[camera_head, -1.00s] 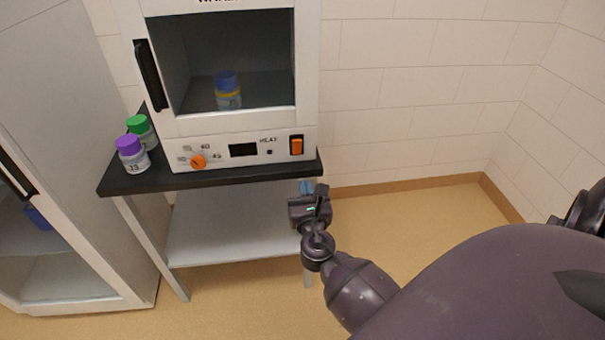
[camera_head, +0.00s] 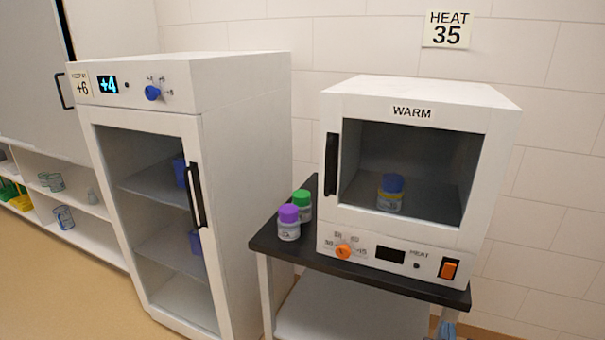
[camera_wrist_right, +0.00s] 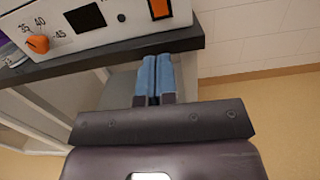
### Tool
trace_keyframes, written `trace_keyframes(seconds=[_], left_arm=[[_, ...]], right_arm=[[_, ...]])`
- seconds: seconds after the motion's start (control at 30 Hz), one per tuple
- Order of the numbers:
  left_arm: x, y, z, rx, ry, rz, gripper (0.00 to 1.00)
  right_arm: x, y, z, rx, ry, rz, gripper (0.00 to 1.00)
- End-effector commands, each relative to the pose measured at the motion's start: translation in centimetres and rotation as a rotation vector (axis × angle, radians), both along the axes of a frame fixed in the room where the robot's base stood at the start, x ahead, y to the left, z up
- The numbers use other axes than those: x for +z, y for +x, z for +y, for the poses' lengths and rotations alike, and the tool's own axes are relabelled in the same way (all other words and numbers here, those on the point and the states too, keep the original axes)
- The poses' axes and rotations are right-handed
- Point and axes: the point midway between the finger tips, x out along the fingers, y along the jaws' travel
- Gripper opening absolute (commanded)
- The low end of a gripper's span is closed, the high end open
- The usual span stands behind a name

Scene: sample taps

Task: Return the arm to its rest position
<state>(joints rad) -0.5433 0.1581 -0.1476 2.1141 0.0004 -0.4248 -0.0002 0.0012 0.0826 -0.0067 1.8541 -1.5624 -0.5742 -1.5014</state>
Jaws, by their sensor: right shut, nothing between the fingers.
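My right gripper (camera_wrist_right: 155,82) shows in the right wrist view with its two blue fingers together and nothing between them. It is in front of the black table top's edge, below the warmer's front panel. In the head view only the blue tips of my right gripper (camera_head: 447,328) show at the bottom edge, below the table's right front corner. The rest of that arm is out of the head view. My left gripper is in neither view.
The white warmer (camera_head: 420,98) stands on a black-topped table (camera_head: 300,258); a blue-capped jar (camera_head: 390,193) is inside. A purple-capped jar (camera_head: 289,222) and a green-capped jar (camera_head: 302,205) stand beside it. A white fridge (camera_head: 245,150) is left. Floor right of the table looks clear.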

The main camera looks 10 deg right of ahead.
Motion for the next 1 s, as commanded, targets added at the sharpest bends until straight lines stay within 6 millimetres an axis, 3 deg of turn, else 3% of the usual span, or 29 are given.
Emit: trace_keyframes(seconds=[0.17, 0.37, 0.53, 0.77, 1.0], left_arm=[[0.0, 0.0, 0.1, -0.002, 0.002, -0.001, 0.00], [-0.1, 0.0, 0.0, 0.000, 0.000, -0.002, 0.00], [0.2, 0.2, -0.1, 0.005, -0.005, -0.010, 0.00], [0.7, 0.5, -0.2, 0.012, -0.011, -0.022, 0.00], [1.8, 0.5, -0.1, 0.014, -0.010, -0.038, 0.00]], right_arm=[[-0.5, 0.2, 0.2, 0.038, 0.262, -0.114, 0.00], [-1.4, 0.7, 1.7, 0.095, 0.861, -0.310, 0.00], [-2.6, -0.5, 3.3, 0.088, 1.389, -0.442, 0.00], [-4.3, -4.1, 5.5, -0.037, 2.043, -0.570, 0.00], [-5.7, -10.0, 7.7, -0.310, 2.594, -0.668, 0.00]])
